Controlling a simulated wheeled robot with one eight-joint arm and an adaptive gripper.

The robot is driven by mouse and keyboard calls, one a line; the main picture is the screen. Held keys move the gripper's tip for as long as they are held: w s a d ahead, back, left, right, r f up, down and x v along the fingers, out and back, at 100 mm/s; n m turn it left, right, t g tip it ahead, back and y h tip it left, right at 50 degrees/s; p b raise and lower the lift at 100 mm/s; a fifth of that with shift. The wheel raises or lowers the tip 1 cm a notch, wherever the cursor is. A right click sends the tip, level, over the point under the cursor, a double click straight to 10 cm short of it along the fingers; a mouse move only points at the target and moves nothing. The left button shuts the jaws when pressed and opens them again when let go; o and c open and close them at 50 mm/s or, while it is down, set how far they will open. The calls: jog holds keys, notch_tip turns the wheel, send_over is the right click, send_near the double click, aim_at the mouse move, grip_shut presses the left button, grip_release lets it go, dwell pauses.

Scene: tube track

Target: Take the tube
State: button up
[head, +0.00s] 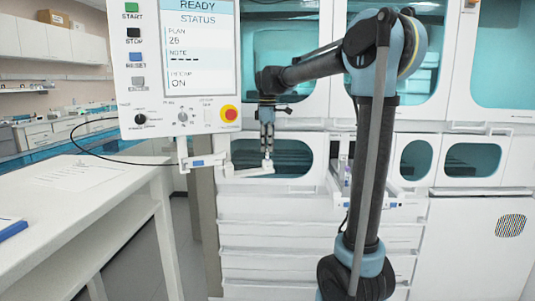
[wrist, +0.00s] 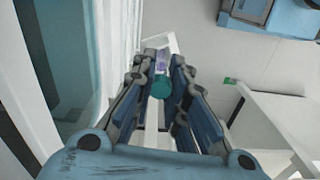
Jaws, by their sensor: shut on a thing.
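A tube (wrist: 161,87) with a teal round cap and a purple-marked body sits between the fingers of my gripper (wrist: 161,66) in the wrist view. The fingers are shut on it from both sides. In the head view my gripper (head: 267,152) points down at a small white track ledge (head: 246,172) on the front of the white cabinet. I cannot make out the tube there. In the wrist view a white strip of the track shows beyond and below the tube. I cannot tell if the tube still touches the track.
A white control panel (head: 180,62) with a red knob hangs close left of my gripper. A white table (head: 85,178) with papers stands at the left. Another white bracket (head: 385,197) is on the cabinet front behind my arm. Open floor lies between table and cabinet.

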notch_tip(320, 180, up, 10)
dwell(0.6)
grip_shut()
